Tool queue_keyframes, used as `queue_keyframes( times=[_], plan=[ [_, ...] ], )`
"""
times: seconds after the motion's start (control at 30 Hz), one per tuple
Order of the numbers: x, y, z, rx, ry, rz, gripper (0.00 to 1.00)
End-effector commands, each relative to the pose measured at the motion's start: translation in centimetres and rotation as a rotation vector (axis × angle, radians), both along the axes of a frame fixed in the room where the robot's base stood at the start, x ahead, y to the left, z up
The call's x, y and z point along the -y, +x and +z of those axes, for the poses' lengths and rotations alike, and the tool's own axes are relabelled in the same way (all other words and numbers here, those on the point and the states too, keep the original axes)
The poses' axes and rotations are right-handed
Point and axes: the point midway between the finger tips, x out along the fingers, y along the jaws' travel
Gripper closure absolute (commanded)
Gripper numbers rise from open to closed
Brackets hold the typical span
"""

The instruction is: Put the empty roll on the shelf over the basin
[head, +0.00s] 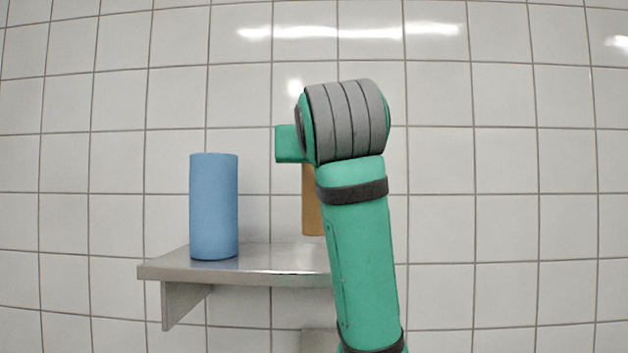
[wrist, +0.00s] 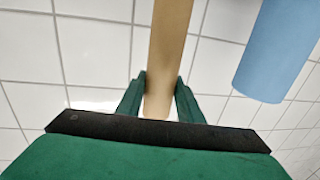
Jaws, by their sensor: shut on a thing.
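The empty roll is a plain tan-brown tube (head: 312,200), upright in the head view and partly hidden behind my arm. Its lower end shows just above the back of the steel shelf (head: 270,262), with a small gap between them. In the wrist view the roll (wrist: 168,45) runs between the two green fingers of my gripper (wrist: 160,82), which is shut on it. In the head view my arm hides the fingers and the right part of the shelf. No basin can be made out.
A blue cylinder (head: 214,207) stands upright on the left part of the shelf, left of the roll and apart from it. It also shows at the right in the wrist view (wrist: 277,50). Bare shelf lies between them. A white tiled wall (head: 500,200) is behind.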

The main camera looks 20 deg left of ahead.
Motion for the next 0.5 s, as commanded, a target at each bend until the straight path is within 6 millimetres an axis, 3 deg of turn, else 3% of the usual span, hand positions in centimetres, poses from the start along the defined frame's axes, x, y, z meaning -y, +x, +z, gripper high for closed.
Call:
queue_keyframes(
  times=[0.23,0.4,0.5],
  plan=[
    [-0.3,1.0,-1.6,-0.001,0.0,0.0,0.88],
    [-0.2,0.9,-3.9,0.0,0.0,-0.001,0.88],
    [-0.2,0.9,-4.2,0.001,0.0,-0.001,0.88]
  ],
)
